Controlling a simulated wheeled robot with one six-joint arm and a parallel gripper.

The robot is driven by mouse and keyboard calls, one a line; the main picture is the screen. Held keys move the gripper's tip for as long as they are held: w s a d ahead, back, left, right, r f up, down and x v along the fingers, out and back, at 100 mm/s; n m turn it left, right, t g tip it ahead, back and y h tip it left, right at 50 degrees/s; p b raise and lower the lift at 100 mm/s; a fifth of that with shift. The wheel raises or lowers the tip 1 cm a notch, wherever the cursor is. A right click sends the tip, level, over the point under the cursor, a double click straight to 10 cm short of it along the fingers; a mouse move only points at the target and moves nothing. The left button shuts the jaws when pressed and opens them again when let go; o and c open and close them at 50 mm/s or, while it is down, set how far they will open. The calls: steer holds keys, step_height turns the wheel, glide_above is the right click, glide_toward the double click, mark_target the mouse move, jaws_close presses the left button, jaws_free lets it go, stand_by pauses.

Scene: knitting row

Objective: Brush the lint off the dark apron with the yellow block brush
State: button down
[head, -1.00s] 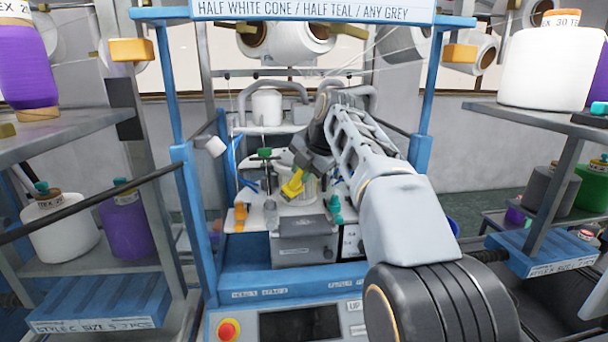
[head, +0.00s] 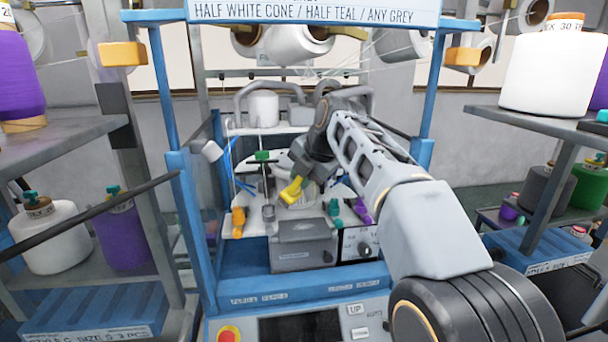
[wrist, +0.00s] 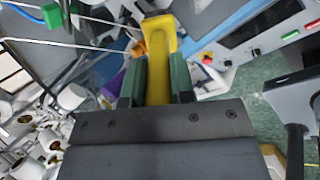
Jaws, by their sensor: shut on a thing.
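The yellow block brush (wrist: 158,65) is held between the two green fingers of my gripper (wrist: 158,80) in the wrist view. In the head view the yellow brush (head: 292,190) shows at the end of my arm, in front of the machine's round white part. My gripper (head: 300,176) is small and partly hidden by the wrist there. The brush is above the white shelf, and I cannot tell whether it touches anything. I cannot make out the dark apron or any lint in either view.
A grey box (head: 303,245) stands at the front of the machine, with an orange item (head: 238,222) to its left. Blue posts (head: 181,190) flank the machine. Shelves with yarn cones (head: 545,75) stand on both sides. A red button (head: 228,334) is on the front panel.

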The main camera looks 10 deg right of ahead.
step_height(320, 180, down, 7)
steer(key=b, duration=0.5)
steer(key=d+p, duration=0.1)
steer(key=d, duration=0.6)
steer(key=shift+a, duration=3.45)
step_height(320, 180, up, 8)
steer(key=p, duration=0.5)
steer(key=shift+r, duration=0.2)
steer(key=shift+f+b, duration=0.35)
steer(key=shift+f, duration=0.25)
